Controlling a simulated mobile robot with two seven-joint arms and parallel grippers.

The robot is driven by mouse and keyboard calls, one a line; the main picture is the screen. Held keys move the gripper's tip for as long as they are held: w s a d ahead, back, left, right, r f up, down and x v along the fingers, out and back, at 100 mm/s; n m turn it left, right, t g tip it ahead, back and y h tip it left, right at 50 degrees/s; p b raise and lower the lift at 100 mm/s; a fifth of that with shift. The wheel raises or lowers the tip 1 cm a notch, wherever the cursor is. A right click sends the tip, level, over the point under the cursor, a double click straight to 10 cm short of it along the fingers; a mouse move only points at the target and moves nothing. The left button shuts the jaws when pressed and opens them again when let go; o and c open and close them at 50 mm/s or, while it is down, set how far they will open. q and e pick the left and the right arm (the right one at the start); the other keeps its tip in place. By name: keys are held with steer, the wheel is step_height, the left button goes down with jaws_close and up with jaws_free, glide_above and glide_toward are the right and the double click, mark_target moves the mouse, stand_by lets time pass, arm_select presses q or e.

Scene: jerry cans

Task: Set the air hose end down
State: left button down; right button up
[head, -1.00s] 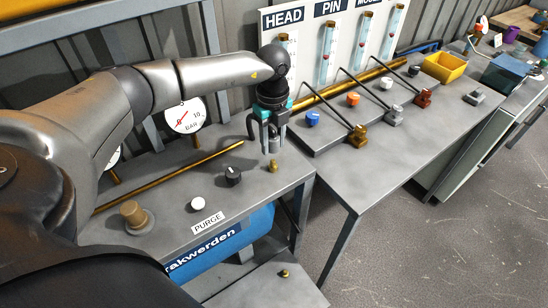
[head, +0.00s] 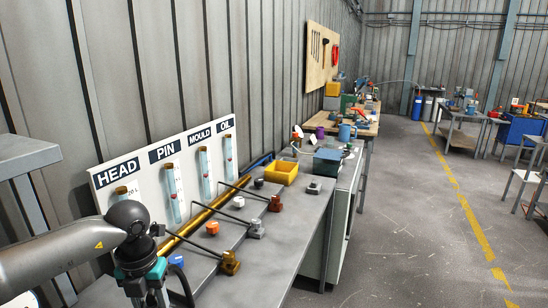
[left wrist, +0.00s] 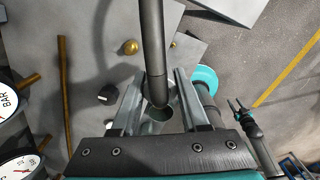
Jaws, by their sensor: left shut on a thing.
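My left gripper (left wrist: 157,100) is shut on the dark air hose end (left wrist: 152,45), which runs up between its fingers in the left wrist view. In the head view this gripper (head: 148,294) is at the bottom left, cut off by the frame edge, with a dark loop of hose (head: 183,283) beside it. A grey bench surface (left wrist: 100,60) shows beneath it in the left wrist view; the height above it is hard to tell. My right gripper (left wrist: 236,105) shows small at the right of the left wrist view, its fingers apart and empty.
In the head view, levered valves, a yellow bin (head: 281,172) and a flow-gauge board (head: 180,170) stand farther along.

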arm_select(q)
steer(key=m, duration=0.1)
steer(key=d+m, duration=0.1)
steer(key=m, duration=0.2)
steer(key=shift+s+d+r+b, duration=0.25)
steer(key=shift+s+d+b, duration=0.05)
steer(key=shift+s, duration=0.05)
steer(key=s+d+r+m+b, duration=0.1)
steer(key=s+m, duration=0.4)
steer(key=m, duration=1.1)
steer(key=s+d+r+m+b, duration=0.1)
steer(key=s+d+m+b, duration=0.3)
steer(key=m, duration=1.2)
steer(key=shift+s+d+m, duration=0.3)
steer(key=shift+s+d, duration=0.35)
steer(key=shift+d, duration=0.4)
steer(key=shift+a+r, duration=0.1)
steer(key=shift+r, duration=0.05)
